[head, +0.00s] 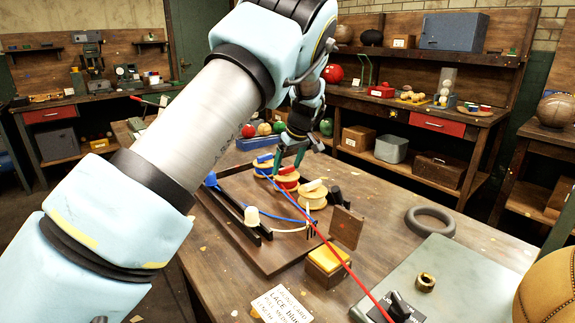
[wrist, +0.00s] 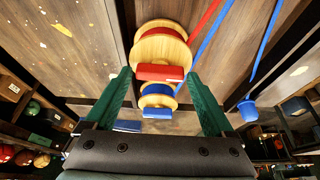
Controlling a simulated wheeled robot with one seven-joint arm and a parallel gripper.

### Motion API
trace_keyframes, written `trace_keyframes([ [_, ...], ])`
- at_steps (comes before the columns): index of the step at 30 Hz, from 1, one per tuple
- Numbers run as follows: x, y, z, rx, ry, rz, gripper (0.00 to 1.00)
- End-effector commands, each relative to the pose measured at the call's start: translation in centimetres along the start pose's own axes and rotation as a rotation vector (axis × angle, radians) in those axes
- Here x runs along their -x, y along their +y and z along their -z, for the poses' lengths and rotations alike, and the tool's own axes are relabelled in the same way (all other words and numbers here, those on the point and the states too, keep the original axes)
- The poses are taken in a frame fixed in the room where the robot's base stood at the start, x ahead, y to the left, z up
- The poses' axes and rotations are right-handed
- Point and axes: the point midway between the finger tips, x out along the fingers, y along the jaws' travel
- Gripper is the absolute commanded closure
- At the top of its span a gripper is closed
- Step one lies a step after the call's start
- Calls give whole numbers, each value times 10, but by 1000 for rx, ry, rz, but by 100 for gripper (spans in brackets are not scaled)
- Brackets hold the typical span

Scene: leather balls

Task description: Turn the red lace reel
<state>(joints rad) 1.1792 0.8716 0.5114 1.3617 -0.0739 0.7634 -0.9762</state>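The red lace reel (head: 287,180) has pale wooden discs and a red tab on top. It stands between the blue reel (head: 263,167) and the white reel (head: 313,199) on a wooden board (head: 285,264). A red lace (head: 341,258) runs from it toward the front right. My gripper (head: 289,164) is above the reels, pointing down, its green fingers apart. In the wrist view the red reel (wrist: 162,48) is just ahead, with its red tab (wrist: 160,73) between the open fingertips. Contact cannot be told. The blue reel (wrist: 158,97) shows beyond it.
Black rails (head: 238,212), a white cup-shaped piece (head: 252,217) and an upright wooden plate (head: 346,228) stand around the board. A yellow-topped box (head: 329,262) and dark ring (head: 430,221) lie right. Colored balls (head: 264,129) sit in a tray behind the gripper.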

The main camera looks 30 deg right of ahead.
Motion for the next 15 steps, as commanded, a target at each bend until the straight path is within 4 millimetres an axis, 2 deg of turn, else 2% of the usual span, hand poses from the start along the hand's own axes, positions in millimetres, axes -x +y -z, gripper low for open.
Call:
trace_keyframes([
  [2, 0, 0, 0, 0, 0, 0, 22],
  [15, 0, 0, 0, 0, 0, 0, 72],
])
